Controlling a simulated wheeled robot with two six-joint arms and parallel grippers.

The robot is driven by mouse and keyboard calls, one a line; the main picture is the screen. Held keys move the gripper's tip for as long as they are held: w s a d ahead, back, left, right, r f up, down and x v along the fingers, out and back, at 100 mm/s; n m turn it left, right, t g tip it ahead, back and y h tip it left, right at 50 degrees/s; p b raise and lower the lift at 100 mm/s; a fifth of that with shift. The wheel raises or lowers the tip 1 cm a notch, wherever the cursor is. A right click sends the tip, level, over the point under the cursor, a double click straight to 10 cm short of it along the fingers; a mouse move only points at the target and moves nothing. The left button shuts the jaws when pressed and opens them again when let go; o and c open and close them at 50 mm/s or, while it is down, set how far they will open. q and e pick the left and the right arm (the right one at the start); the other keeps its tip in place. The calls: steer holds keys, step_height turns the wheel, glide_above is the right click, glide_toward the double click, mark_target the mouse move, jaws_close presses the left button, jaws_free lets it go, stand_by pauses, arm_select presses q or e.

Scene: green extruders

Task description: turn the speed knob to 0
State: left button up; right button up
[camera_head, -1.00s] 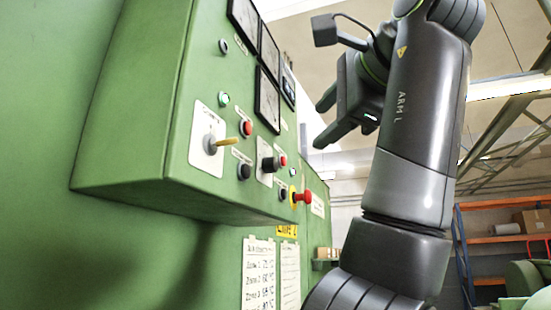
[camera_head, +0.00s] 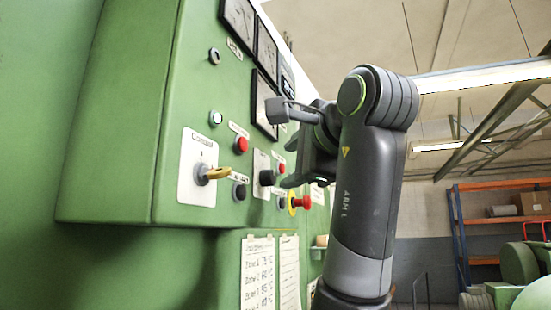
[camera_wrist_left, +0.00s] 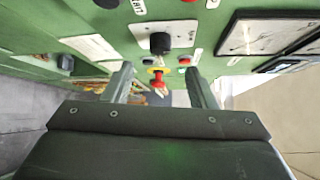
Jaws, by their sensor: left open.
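The black knob (camera_head: 267,177) sits on a white plate on the front of the green control box. I take it for the speed knob, but its label is not readable. In the left wrist view the knob (camera_wrist_left: 160,42) is beyond the fingertips, near the middle. My left gripper (camera_head: 288,166) is open and empty in front of the panel, close to the knob; the arm partly covers that area. In the wrist view its two fingers (camera_wrist_left: 160,78) are spread apart, with the knob ahead between their lines and not touching. My right gripper is not in view.
A red emergency stop (camera_head: 300,203) with a yellow collar sticks out below the knob; it also shows between the fingers in the wrist view (camera_wrist_left: 158,84). Shelves (camera_head: 500,212) stand far right.

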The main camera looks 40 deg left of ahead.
mark_target(272, 177)
arm_select(q)
steer(key=p+x, duration=0.2)
steer(key=x, duration=0.4)
steer(key=shift+w+a+p, duration=0.1)
steer(key=shift+a+p, duration=0.2)
steer(key=shift+a, duration=0.05)
steer(key=shift+w+a+f, duration=0.1)
steer(key=shift+w+a, duration=0.2)
steer(key=shift+a, duration=0.05)
steer(key=shift+c, duration=0.3)
steer(key=c, duration=0.9)
steer(key=shift+f, duration=0.1)
